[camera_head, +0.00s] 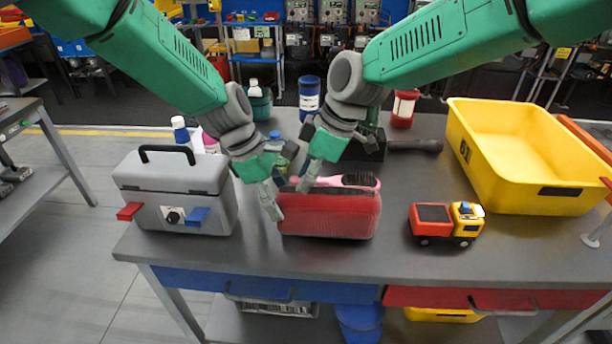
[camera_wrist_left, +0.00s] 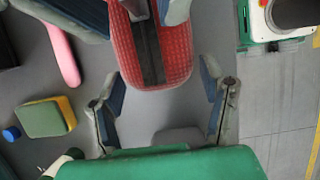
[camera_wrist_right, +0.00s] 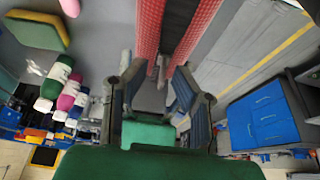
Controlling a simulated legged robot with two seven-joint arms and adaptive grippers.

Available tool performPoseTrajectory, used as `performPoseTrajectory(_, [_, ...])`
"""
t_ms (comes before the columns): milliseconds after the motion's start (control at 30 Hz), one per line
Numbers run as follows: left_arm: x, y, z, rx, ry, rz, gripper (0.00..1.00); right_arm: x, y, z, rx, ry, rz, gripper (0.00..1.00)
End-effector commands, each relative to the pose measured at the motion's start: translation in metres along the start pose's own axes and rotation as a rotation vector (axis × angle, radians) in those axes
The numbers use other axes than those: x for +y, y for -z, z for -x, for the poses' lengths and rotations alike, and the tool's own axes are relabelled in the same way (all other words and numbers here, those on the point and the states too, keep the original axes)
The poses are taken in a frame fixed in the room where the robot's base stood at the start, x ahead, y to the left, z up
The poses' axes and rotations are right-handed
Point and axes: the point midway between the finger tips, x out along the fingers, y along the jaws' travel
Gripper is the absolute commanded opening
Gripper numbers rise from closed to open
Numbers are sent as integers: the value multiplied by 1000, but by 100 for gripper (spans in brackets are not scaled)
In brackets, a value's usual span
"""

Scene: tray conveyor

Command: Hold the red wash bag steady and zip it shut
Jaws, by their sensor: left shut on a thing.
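The red wash bag (camera_head: 330,216) lies on the grey table in front of me, with a dark strip along its top. It also shows in the left wrist view (camera_wrist_left: 178,55) and the right wrist view (camera_wrist_right: 202,22). My left gripper (camera_head: 272,207) is at the bag's left end, with its fingers on either side, shut on the bag. My right gripper (camera_head: 308,180) is over the bag's top, toward its left part. Its fingers (camera_wrist_right: 155,92) stand apart in the right wrist view. The zip pull cannot be made out clearly.
A pink hairbrush (camera_head: 350,180) lies just behind the bag. A grey toolbox (camera_head: 180,180) stands to the left, a toy truck (camera_head: 446,224) to the right and a yellow crate (camera_head: 530,190) farther right. Bottles and a red jar (camera_head: 403,109) stand behind. The table's front strip is clear.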

Motion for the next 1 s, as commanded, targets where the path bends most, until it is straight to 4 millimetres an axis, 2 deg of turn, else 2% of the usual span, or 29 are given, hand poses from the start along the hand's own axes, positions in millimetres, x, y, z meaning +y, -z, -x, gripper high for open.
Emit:
performPoseTrajectory(233, [0, 0, 0, 1, -1, 1, 21, 0, 0, -1, 0, 0, 0, 24])
performPoseTrajectory(267, [0, 0, 0, 1, -1, 1, 21, 0, 0, -1, 0, 0, 0, 21])
performPoseTrajectory(300, [0, 0, 0, 1, -1, 1, 21, 0, 0, -1, 0, 0, 0, 7])
performPoseTrajectory(333, [0, 0, 0, 1, -1, 1, 21, 0, 0, -1, 0, 0, 0, 0])
performPoseTrajectory(567, [0, 0, 0, 1, 0, 0, 21, 1, -2, 0, 0, -1, -2, 0])
performPoseTrajectory(667, [0, 0, 0, 1, 0, 0, 21, 2, -15, 6, 1, -3, -4, 0])
performPoseTrajectory(1000, [-1, 0, 0, 2, 2, -2, 21, 2, -97, 41, 2, -5, -6, 0])
